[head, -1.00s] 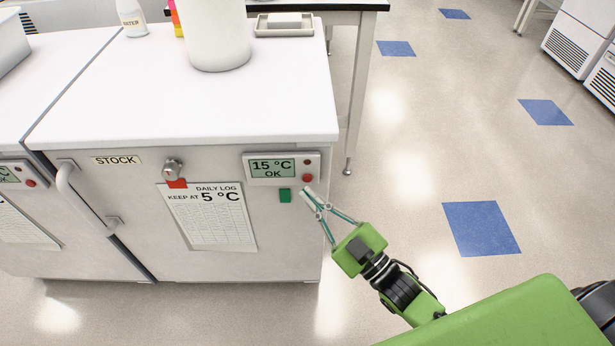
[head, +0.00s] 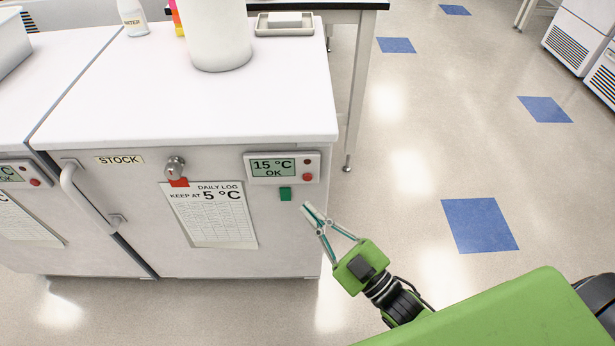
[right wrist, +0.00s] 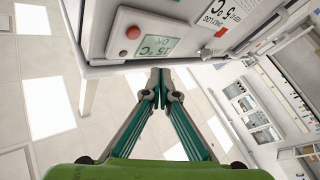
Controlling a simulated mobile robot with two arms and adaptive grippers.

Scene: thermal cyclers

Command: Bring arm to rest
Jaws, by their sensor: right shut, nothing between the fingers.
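My right gripper (head: 312,215) is shut and empty. My green right arm comes in from the lower right. My left gripper is not in view.
On the cabinet top stand a white cylinder (head: 217,35), a water bottle (head: 132,18) and a tray (head: 285,29). A door handle (head: 85,195), a knob (head: 175,167) and a daily log sheet (head: 212,215) are on the front. Floor to the right is open. A dark-topped table (head: 350,5) stands behind.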

